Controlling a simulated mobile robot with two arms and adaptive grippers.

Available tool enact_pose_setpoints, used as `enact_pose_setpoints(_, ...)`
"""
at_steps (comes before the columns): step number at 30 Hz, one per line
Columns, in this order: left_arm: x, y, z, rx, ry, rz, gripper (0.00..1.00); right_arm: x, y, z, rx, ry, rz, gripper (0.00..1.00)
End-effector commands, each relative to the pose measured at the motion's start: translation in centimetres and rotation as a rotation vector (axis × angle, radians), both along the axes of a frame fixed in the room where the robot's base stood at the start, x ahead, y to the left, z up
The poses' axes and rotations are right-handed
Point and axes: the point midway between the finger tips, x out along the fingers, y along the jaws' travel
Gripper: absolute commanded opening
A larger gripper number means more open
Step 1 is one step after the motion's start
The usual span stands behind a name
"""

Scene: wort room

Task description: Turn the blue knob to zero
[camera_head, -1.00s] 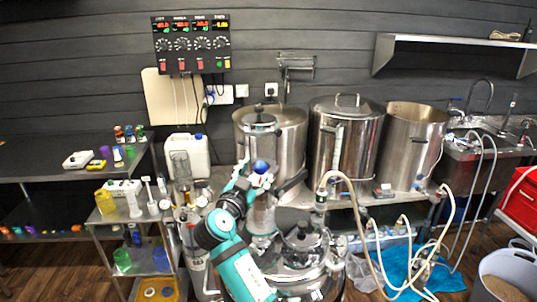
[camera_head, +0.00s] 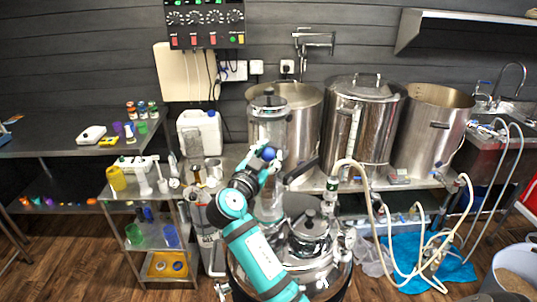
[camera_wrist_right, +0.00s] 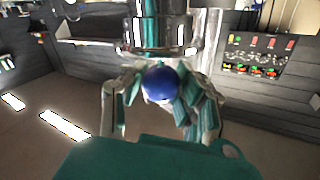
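The blue knob (camera_head: 268,153) is a round ball in front of the tall steel and glass vessel (camera_head: 269,125) in the middle. It also shows in the right wrist view (camera_wrist_right: 160,83). My right gripper (camera_head: 262,160) is at the knob, with its teal arm coming up from the bottom. In the wrist view its fingers stand on either side of the knob, spread apart, with a gap visible at the left finger. The knob's far side and any contact with the right finger are hard to make out. No scale or zero mark is readable on the knob. My left gripper is not in view.
A lidded steel pot (camera_head: 311,235) stands close right of my arm. Large steel kettles (camera_head: 364,115) stand behind, with looped hoses (camera_head: 377,215) at the right. A control panel (camera_head: 205,22) hangs on the wall. A small shelf cart (camera_head: 150,192) stands left. Floor is open at lower left.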

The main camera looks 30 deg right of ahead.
Motion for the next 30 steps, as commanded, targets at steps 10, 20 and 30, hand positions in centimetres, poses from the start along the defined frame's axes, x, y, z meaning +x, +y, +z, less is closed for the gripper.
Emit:
enact_pose_setpoints(10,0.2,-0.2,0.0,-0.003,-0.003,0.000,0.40,0.0,0.0,0.0,-0.001,0.000,0.008,0.00)
enact_pose_setpoints(20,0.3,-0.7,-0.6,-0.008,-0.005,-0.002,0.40,-0.1,-0.1,-0.1,0.001,-0.002,0.140,0.00)
enact_pose_setpoints(30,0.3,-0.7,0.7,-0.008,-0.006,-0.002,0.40,-0.2,-0.2,0.2,-0.002,0.003,0.439,0.00)
